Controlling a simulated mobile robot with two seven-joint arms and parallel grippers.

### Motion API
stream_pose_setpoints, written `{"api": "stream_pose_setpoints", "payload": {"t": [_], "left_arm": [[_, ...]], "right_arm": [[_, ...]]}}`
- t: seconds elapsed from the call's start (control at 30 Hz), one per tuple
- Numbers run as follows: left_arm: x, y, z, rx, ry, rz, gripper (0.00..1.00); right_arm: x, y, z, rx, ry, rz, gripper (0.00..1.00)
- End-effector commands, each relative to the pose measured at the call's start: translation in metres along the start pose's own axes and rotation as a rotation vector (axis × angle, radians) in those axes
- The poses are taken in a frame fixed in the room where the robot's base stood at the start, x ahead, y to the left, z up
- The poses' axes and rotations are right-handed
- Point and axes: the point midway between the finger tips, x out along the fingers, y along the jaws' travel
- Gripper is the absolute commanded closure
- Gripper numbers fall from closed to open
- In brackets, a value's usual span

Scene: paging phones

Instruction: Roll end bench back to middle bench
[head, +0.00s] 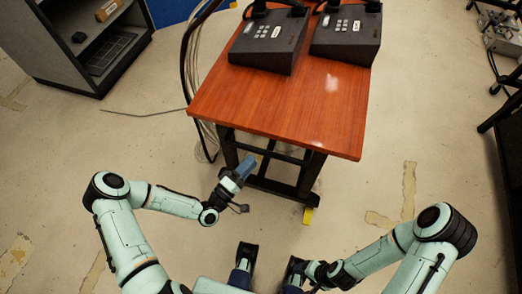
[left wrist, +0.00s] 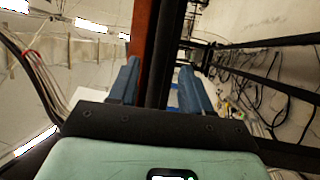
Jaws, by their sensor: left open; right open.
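The bench (head: 270,105) has a glossy orange-brown wooden top and a dark metal frame. It stands upright in front of me in the head view, carrying two dark desk phones (head: 268,42) (head: 346,30) at its far end. My left gripper (head: 245,165) is open, low at the bench's near end beside the dark legs. In the left wrist view its blue fingers (left wrist: 158,85) show on either side of a dark upright bar (left wrist: 161,50); I cannot tell whether they touch it. My right gripper (head: 297,272) is low near my base, apart from the bench. I cannot identify a middle bench.
A dark shelf unit (head: 65,50) stands at the upper left. Cables (head: 200,130) hang along the bench's left side, with one strand on the floor. Dark furniture and equipment (head: 503,38) line the right edge. The floor (head: 420,110) right of the bench is mostly clear.

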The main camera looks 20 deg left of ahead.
Motion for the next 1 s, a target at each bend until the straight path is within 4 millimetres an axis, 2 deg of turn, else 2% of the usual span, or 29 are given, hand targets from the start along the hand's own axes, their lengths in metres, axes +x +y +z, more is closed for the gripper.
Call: {"api": "stream_pose_setpoints", "payload": {"t": [0.1,0.3,0.47,0.73,0.87,0.9,1.0], "left_arm": [[0.025,0.0,0.001,0.0,-0.002,0.002,0.52],[0.052,0.0,0.0,0.001,-0.001,0.0,0.52],[0.06,-0.001,0.0,0.0,-0.001,-0.002,0.52],[0.061,-0.001,0.0,0.0,-0.001,-0.003,0.52],[0.061,-0.001,0.0,0.0,-0.001,-0.003,0.94],[0.061,-0.001,0.0,0.0,-0.001,-0.003,1.0],[0.061,-0.001,0.0,0.0,-0.001,-0.003,1.0]], "right_arm": [[0.0,0.0,0.0,0.0,-0.001,0.0,0.3],[-0.001,0.0,0.0,0.0,-0.002,0.001,0.3],[-0.001,0.0,0.001,0.0,-0.002,0.001,0.3],[-0.001,0.0,0.001,0.0,-0.002,0.001,0.3],[-0.001,0.0,0.001,0.0,-0.002,0.001,0.3],[-0.001,0.0,0.001,0.0,-0.002,0.001,0.3],[-0.001,0.0,0.001,0.0,-0.002,0.001,0.3]]}}
